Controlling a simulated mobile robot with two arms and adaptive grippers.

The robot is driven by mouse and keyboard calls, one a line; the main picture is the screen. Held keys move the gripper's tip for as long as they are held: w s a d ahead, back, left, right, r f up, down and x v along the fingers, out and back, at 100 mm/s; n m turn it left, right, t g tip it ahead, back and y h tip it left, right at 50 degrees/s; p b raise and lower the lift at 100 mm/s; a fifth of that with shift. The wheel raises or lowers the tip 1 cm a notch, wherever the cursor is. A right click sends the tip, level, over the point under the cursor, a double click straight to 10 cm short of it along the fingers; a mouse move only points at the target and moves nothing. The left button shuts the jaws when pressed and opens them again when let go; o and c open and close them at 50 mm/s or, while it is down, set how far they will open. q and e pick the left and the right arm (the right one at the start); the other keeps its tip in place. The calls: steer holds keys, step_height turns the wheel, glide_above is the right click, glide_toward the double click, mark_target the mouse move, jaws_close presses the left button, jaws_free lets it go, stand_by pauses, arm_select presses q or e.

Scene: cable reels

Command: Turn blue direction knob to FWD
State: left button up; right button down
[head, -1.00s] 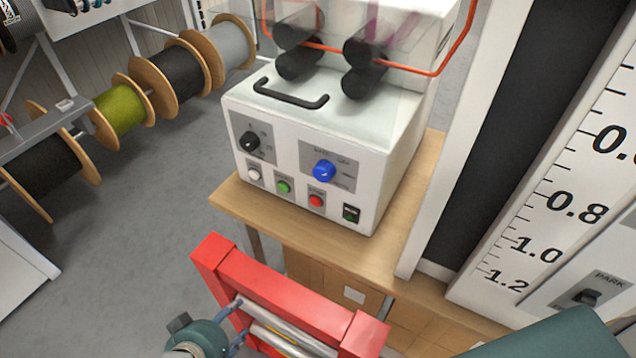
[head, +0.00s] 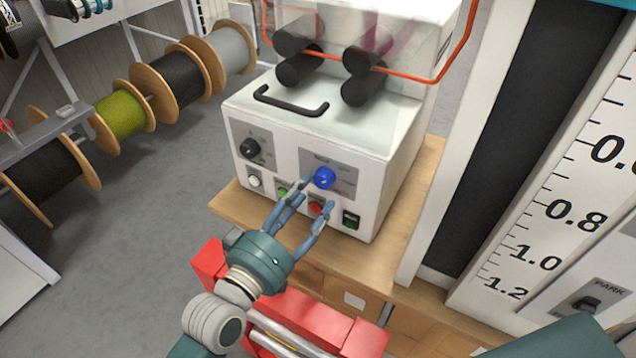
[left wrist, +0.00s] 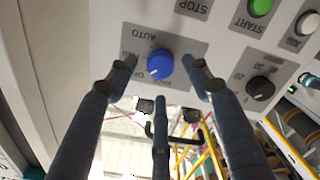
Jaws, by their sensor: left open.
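The blue knob (head: 325,178) sits on a grey plate on the front of the white machine. In the left wrist view the blue knob (left wrist: 160,64) appears upside down, with a small pale mark at its lower left edge. AUTO reads at the plate's upper left; the smaller labels are hard to read. My left gripper (head: 318,193) is open just in front of and below the knob. In the left wrist view its fingers (left wrist: 160,75) stand on both sides of the knob, with a third finger below; contact cannot be told. My right gripper is not in view.
A black knob (head: 250,148) is left of the blue one. White (head: 254,181), green (head: 282,191) and red (head: 315,207) buttons and a dark switch (head: 350,220) lie below, close to my fingers. A red frame (head: 325,318) stands in front of the wooden bench (head: 235,205).

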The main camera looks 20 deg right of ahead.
mark_target(321, 186)
arm_select(q)
steer(key=shift+x, duration=2)
steer(key=c, duration=1.2)
steer(key=shift+o, duration=0.2)
steer(key=shift+f+p, duration=0.1)
steer(key=shift+p, duration=0.2)
steer(key=m+p, duration=0.1)
steer(key=m, duration=0.3)
steer(key=shift+p, duration=0.35)
steer(key=shift+f+m+p, duration=0.15)
steer(key=shift+m+p, duration=0.5)
steer(key=shift+m, duration=1.75)
steer(key=shift+f, duration=0.1)
